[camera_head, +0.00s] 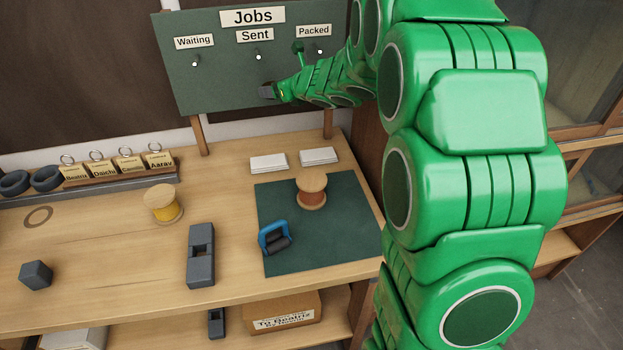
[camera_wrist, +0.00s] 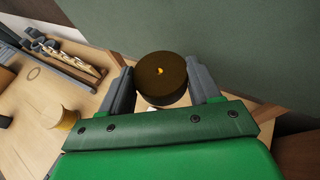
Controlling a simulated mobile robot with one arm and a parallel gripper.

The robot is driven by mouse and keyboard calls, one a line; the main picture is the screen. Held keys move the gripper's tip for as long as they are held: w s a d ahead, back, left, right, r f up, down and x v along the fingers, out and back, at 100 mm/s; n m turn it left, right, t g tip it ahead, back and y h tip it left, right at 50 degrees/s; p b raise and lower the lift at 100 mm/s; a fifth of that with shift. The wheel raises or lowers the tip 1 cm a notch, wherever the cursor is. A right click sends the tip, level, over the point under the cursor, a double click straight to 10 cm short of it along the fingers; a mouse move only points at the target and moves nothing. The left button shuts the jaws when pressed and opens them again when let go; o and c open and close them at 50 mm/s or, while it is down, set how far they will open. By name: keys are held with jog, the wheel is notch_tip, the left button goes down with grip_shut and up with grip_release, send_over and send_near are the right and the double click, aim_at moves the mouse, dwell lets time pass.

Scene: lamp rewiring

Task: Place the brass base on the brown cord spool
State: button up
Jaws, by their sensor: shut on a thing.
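The brown cord spool (camera_head: 312,191) stands upright on the green mat (camera_head: 275,205), with pale wooden ends and reddish-brown cord. My gripper (camera_head: 267,91) is raised in front of the lower part of the Jobs board, above and behind the spool, and apart from it. In the wrist view my gripper (camera_wrist: 162,88) is shut on a dark, brownish round disc, the brass base (camera_wrist: 161,78), with a small bright spot on its face. The brown spool does not show in the wrist view.
A blue-handled thing (camera_head: 275,238) lies on the mat. White pads (camera_head: 268,163) lie behind it. The Jobs board (camera_head: 220,85) rises at the back.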

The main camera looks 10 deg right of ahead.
jog(key=shift+s+d+m+t+h, duration=0.6)
jog(key=shift+s+d+m+h, duration=0.5)
jog(key=shift+d, duration=1.3)
jog(key=s+a+f+n+g+y, duration=0.35)
jog(key=s+a+n+g, duration=0.3)
jog(key=a, duration=0.25)
jog(key=s+a+f+n+g+y, duration=0.3)
jog(key=s+a+n+g+y, duration=0.25)
jog(key=s+a, duration=0.3)
jog(key=s+f+n+g+h, duration=0.2)
jog(key=s+f+n+g, duration=0.2)
jog(key=s+n+g, duration=0.45)
jog(key=s+d+f+n+g+h, duration=0.4)
jog(key=s+d+n+h, duration=0.3)
jog(key=s+n+h, duration=0.3)
jog(key=shift+s+n+g+h, duration=0.15)
jog(key=shift+n+g+h, duration=0.6)
jog(key=shift+n+h, duration=0.65)
jog(key=shift+d+h, duration=0.2)
jog(key=shift+h, duration=0.2)
